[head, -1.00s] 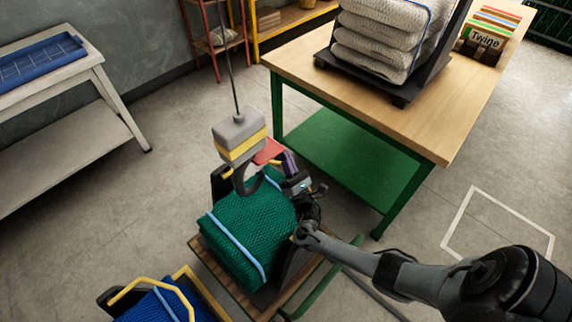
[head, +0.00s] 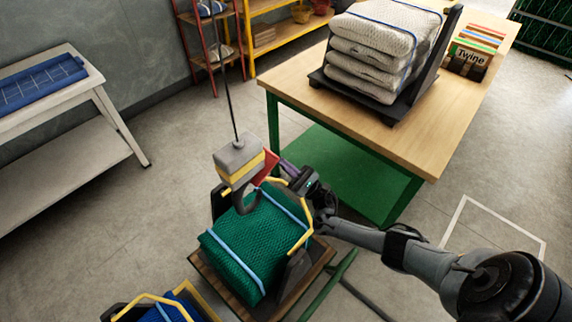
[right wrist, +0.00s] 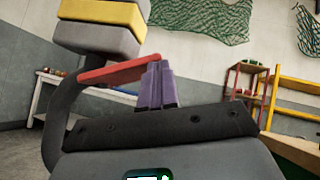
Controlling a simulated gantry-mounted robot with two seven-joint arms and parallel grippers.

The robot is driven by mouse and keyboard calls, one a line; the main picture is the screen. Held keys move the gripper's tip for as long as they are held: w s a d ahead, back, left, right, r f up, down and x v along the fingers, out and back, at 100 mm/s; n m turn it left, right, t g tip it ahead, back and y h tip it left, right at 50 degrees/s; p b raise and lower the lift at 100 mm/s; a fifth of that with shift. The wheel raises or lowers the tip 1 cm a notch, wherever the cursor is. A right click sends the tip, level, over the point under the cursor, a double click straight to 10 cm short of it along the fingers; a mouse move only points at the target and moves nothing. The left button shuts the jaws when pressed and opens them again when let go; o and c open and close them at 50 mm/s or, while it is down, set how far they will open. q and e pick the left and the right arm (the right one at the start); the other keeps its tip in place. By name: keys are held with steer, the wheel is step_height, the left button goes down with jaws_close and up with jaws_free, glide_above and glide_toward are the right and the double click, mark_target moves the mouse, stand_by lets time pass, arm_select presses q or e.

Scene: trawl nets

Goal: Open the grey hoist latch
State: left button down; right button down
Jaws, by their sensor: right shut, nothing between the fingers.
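The grey hoist block (head: 238,157) with a yellow band hangs on a cable, with a dark grey hook (head: 246,200) below it. In the right wrist view the latch (right wrist: 125,71) reaches from the hook side to my fingers. My right gripper (head: 287,167) is shut and empty, its purple fingertips (right wrist: 156,85) at the latch's free end; contact looks likely but is not certain. My left gripper is not in view.
A green net bundle (head: 245,240) with blue straps and a yellow handle (head: 309,232) sits right below the hook. A wooden table (head: 420,125) with stacked pale nets stands behind right. A blue bundle (head: 165,308) is at the bottom left. Open floor lies left.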

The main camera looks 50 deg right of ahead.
steer(key=shift+r, duration=0.2)
stand_by(0.3)
steer(key=b+v, duration=0.3)
steer(key=v, duration=0.8)
steer(key=shift+b, duration=0.3)
